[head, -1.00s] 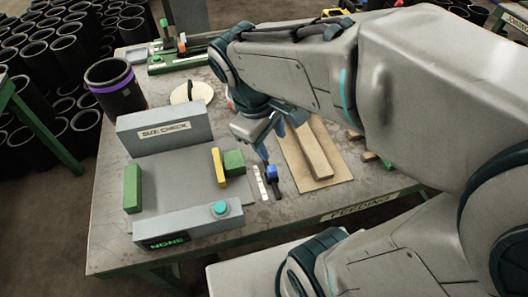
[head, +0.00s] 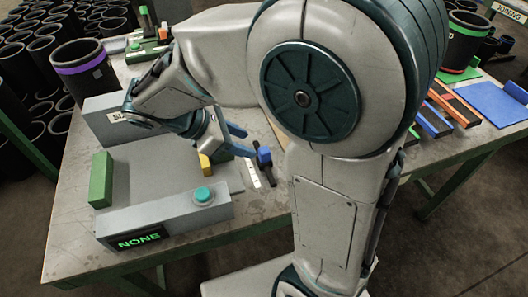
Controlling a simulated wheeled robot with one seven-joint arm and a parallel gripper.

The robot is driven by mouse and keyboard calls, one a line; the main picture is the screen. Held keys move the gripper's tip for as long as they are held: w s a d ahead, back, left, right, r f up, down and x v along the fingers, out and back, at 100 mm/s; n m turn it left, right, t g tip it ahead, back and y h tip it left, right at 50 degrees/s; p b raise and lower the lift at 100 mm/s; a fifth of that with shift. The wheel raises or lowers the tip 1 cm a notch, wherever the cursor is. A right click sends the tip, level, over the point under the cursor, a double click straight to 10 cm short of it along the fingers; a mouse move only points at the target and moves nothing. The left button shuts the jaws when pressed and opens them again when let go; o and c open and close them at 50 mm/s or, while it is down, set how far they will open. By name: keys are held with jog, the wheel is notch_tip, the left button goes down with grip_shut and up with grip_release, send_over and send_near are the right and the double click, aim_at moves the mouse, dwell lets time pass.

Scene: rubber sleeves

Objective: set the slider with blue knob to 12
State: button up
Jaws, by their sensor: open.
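The slider's blue knob (head: 264,155) stands on a dark track at the right end of the size-check station. A white scale strip (head: 253,174) lies just left of the track; its marks are too small to read, so I cannot tell the setting. My gripper (head: 243,141) reaches in from the upper left with its blue fingers apart and empty. The fingertips are just left of the knob and look slightly above it. I cannot tell whether they touch it. My gripper partly covers the yellow block (head: 205,165) and the green block behind it.
The station's front panel (head: 165,220) has a teal button (head: 203,195) and a display (head: 140,240) reading NONE. A green block (head: 101,180) stands at its left. A black sleeve with a purple band (head: 85,72) stands behind. My arm hides much of the table's right.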

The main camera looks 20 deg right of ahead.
aim_at(263, 150)
jog(key=b+x, duration=0.1)
jog(key=x, duration=0.6)
jog(key=shift+d+f, duration=0.3)
